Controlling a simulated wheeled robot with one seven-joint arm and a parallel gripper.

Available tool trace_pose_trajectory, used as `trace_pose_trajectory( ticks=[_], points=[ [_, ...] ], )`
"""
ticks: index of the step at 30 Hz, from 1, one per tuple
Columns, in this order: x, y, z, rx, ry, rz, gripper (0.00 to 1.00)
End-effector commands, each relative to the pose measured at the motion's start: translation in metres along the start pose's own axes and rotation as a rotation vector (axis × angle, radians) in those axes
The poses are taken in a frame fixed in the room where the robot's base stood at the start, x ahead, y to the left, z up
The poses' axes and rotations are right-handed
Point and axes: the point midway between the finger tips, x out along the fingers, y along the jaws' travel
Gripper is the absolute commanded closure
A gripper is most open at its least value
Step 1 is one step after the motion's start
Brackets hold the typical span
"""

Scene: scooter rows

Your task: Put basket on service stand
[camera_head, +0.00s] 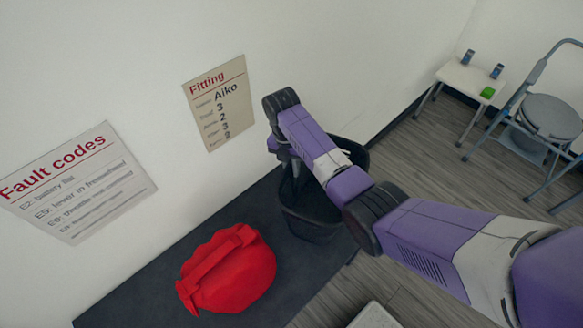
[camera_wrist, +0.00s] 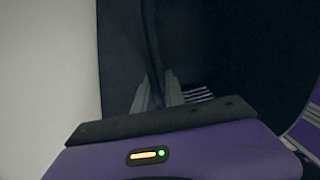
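The black basket (camera_head: 312,222) is at the right end of a dark surface (camera_head: 150,300). Whether it rests there or hangs just above, I cannot tell. My gripper (camera_head: 291,165) points down at the basket's left rim, mostly hidden by my wrist. In the wrist view, the grey fingers of my gripper (camera_wrist: 159,92) are close together on both sides of a thin dark strip of the basket (camera_wrist: 154,45), apparently gripping it. I cannot tell which thing is the service stand.
A red bag (camera_head: 230,270) lies on the dark surface left of the basket. A pale flat top (camera_head: 373,317) shows at the bottom edge. A small white table (camera_head: 468,80) with small items and a grey commode-like chair (camera_head: 550,117) stand at the right. Wood floor lies between.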

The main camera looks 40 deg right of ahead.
Motion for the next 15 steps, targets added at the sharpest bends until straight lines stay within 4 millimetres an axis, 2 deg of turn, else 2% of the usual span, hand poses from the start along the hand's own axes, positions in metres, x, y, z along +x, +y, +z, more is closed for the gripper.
trace_pose_trajectory(
  ticks=[10,15],
  points=[
    [-0.001,0.000,0.000,0.000,0.000,0.000,0.75],
    [-0.012,0.000,0.001,0.000,-0.001,0.001,0.75]
  ],
)
